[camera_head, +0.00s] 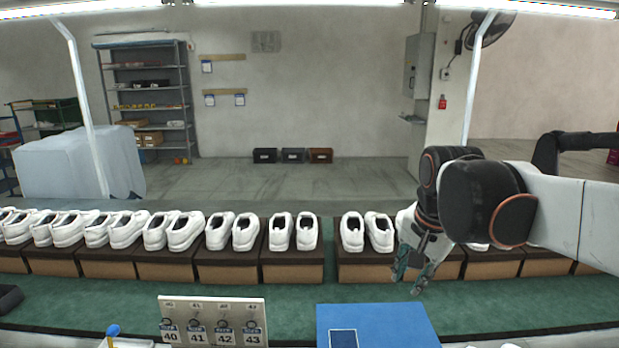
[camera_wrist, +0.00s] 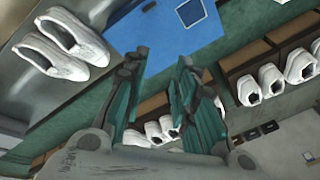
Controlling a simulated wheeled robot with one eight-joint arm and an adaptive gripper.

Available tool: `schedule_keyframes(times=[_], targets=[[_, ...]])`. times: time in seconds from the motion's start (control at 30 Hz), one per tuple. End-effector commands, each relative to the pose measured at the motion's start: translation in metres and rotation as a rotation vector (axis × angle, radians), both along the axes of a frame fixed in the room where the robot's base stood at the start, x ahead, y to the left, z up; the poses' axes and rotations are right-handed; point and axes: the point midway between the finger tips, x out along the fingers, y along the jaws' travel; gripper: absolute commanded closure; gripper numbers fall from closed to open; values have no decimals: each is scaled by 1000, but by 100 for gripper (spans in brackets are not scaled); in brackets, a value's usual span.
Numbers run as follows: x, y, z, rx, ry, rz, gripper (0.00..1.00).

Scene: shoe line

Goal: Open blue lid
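The blue lid (camera_head: 385,324) is a flat blue panel at the bottom centre of the head view, with a dark rectangle on its lower left part. It looks shut, and its near edge is cut off by the frame. The blue lid (camera_wrist: 170,35) also shows at the top of the wrist view. My gripper (camera_head: 408,284) hangs over the green surface beyond the lid, apart from it. In the wrist view the two fingers of my gripper (camera_wrist: 158,85) are spread with nothing between them.
A row of white shoes (camera_head: 232,231) on brown boxes stands behind the green surface (camera_head: 285,300). A board with number tags (camera_head: 213,318) stands left of the lid. In the wrist view, a pair of white shoes (camera_wrist: 62,45) lies on a grey surface beside the lid.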

Motion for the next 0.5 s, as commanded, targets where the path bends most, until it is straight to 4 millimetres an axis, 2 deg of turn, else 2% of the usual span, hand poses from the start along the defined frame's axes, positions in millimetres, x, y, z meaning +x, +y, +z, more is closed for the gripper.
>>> schedule_keyframes(times=[0.03, 0.2, 0.5], targets=[[-17, 0, -8, -19, -25, 56, 74], [-63, 0, -29, -97, -109, 259, 74], [-132, 0, -82, -266, -244, 582, 74]])
